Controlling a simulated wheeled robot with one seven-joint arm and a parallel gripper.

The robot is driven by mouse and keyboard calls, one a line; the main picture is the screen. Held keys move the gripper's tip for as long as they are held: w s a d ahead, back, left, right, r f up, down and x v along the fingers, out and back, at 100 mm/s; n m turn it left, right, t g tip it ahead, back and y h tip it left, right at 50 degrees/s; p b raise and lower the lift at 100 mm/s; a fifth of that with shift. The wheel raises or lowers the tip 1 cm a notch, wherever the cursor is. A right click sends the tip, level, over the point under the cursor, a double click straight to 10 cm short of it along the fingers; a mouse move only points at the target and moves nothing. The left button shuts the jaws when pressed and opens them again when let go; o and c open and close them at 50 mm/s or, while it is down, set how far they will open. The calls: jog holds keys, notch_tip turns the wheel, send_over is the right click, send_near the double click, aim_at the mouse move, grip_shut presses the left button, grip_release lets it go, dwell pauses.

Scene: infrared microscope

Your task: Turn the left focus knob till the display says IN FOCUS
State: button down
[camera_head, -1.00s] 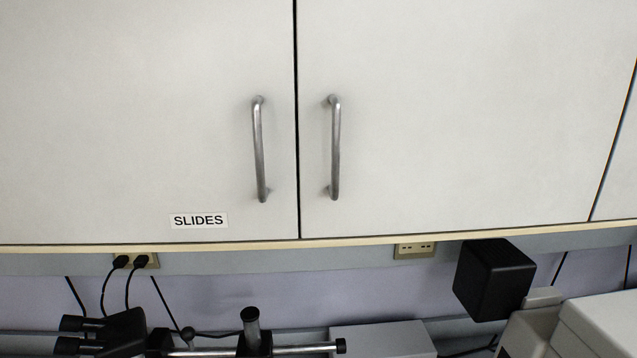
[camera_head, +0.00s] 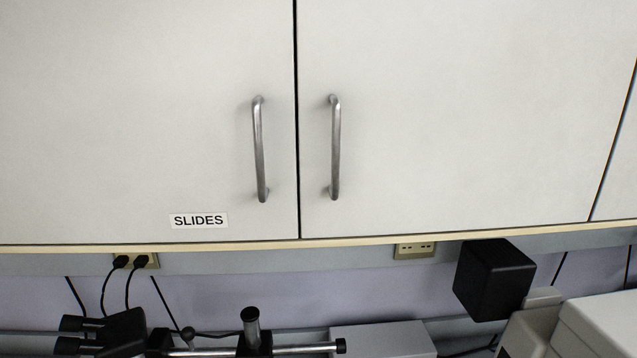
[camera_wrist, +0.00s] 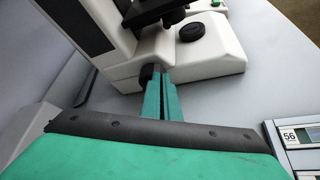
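In the wrist view the white microscope body (camera_wrist: 215,60) stands ahead, with its black stage part (camera_wrist: 150,12) above the base. A small black knob (camera_wrist: 147,74) sits low on the side of the microscope. No display reading IN FOCUS is visible.
A panel marked 56 (camera_wrist: 289,136) lies at the right of the wrist view. The grey bench top (camera_wrist: 235,105) between is clear. The head view shows wall cabinets with a SLIDES label (camera_head: 198,220), black eyepieces (camera_head: 120,332) and a black box (camera_head: 493,280).

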dwell(0.4)
jog(key=s+a, duration=0.1)
jog(key=a, duration=0.5)
jog(key=shift+r, duration=0.25)
dwell(0.6)
jog(key=shift+a+r, duration=0.1)
jog(key=shift+a, duration=0.15)
jog(key=shift+a+r, duration=0.2)
jog(key=w+d, duration=0.2)
jog(key=d, duration=0.4)
jog(key=shift+w+d+r, duration=0.15)
jog(key=shift+w+d, duration=0.2)
jog(key=shift+d, duration=0.05)
dwell(0.6)
